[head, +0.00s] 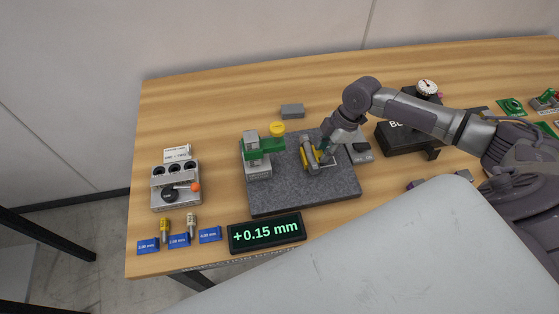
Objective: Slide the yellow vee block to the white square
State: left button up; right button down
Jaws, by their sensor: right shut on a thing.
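The yellow vee block (306,157) stands on the dark granite plate (300,197). My right gripper (319,150) reaches down from the right and is shut on it, hiding part of its right side. Part of a white square outline (335,164) shows on the plate just right of the block. The gripper covers some of the outline, so I cannot tell how far the block lies inside it. My left gripper is not in view.
A green and grey gauge stand with a yellow knob (257,152) stands on the plate's left part. A display reading +0.15 mm (266,233) lies in front. A grey block (292,111) sits behind, and a black box (404,139) at right. The plate's front is clear.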

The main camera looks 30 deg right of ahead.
aim_at(336, 155)
jog(key=shift+s+d, duration=0.25)
jog(key=shift+d, duration=0.75)
jog(key=shift+s+d, duration=0.25)
jog(key=shift+d, duration=0.75)
jog(key=c, duration=1)
grip_release()
jog(key=shift+c, duration=0.2)
jog(key=shift+r+p, duration=0.1)
jog(key=shift+p, duration=0.2)
jog(key=p+v, duration=0.5)
jog(key=v, duration=0.1)
jog(key=shift+p, duration=0.3)
